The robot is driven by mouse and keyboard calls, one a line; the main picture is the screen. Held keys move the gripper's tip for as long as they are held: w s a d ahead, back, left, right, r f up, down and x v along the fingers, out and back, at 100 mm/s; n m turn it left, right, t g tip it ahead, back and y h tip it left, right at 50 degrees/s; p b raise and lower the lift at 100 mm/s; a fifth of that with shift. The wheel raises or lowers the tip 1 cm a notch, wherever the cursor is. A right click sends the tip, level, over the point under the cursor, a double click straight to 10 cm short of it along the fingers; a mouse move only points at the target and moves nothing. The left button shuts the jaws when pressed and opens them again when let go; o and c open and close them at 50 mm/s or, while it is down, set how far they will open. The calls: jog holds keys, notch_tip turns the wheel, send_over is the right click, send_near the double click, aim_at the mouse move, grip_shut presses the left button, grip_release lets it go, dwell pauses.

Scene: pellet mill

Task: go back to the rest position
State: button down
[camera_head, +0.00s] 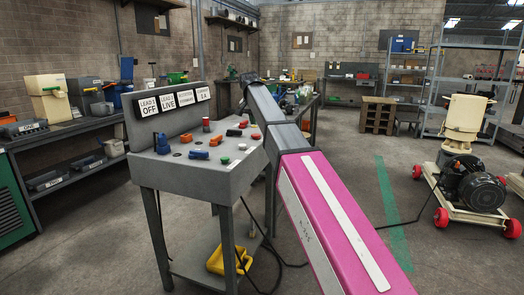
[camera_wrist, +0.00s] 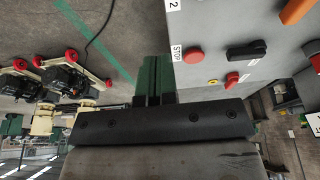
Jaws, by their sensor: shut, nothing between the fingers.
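My gripper (camera_wrist: 153,78) shows in the wrist view as two dark green fingers side by side, shut and empty. It is beside the grey panel of the console (camera_wrist: 215,30), with no contact visible. In the head view my pink and grey arm reaches forward past the right side of the grey console (camera_head: 180,178). Its far end is beyond the console, and the fingers cannot be made out there. The console top carries blue, orange, red, green and black controls. In the wrist view a red button (camera_wrist: 193,56) sits beside a STOP label.
A sign board (camera_head: 172,100) stands along the console's back edge. A workbench (camera_head: 75,130) runs along the left wall. A motor on a red-wheeled cart (camera_head: 480,190) stands at right. A yellow container (camera_head: 228,262) is on the console's lower shelf.

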jog(key=s+d+f+n+g, duration=0.1)
jog(key=s+d+f, duration=0.5)
jog(key=f, duration=0.7)
jog(key=s+d+f+n+g, duration=0.1)
jog(key=s+d+f, duration=0.5)
jog(key=f, duration=0.6)
jog(key=s+d+f+n, duration=0.1)
jog(key=s+d+f, duration=0.55)
jog(key=f, duration=0.65)
jog(key=s+d+f+g+y, duration=0.1)
jog(key=s+d+f, duration=0.3)
jog(key=s+f, duration=0.5)
jog(key=s, duration=0.3)
jog(key=shift+s+f+n, duration=0.3)
jog(key=shift+s+n, duration=0.1)
dwell(2.6)
